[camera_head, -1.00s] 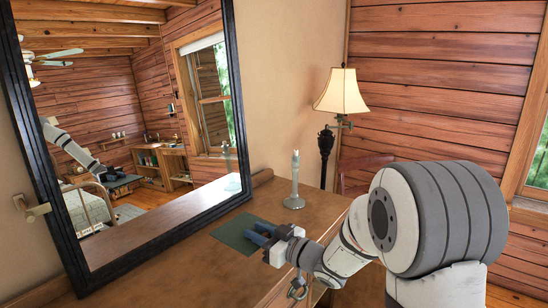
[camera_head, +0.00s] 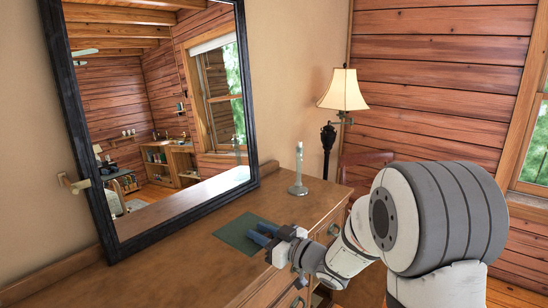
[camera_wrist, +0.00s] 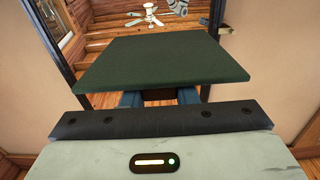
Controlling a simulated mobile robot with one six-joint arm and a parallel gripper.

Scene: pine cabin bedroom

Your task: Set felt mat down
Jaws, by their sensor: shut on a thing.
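The felt mat (camera_head: 240,232) is a flat, dark green, roughly square sheet. In the head view it appears level over the brown dresser top (camera_head: 205,262), close to the front edge. Whether it touches the wood or hovers above it, I cannot tell. My gripper (camera_head: 262,236), with blue fingers, is shut on the mat's near edge. In the wrist view the mat (camera_wrist: 160,62) spreads out ahead of the fingers and looks flat. The fingertips are partly hidden by the mat there.
A large black-framed mirror (camera_head: 165,110) leans over the dresser's back. A pale candlestick (camera_head: 298,178) stands farther along the top. A lamp (camera_head: 340,95) with a cream shade stands beyond the far end. The dresser top left of the mat is clear.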

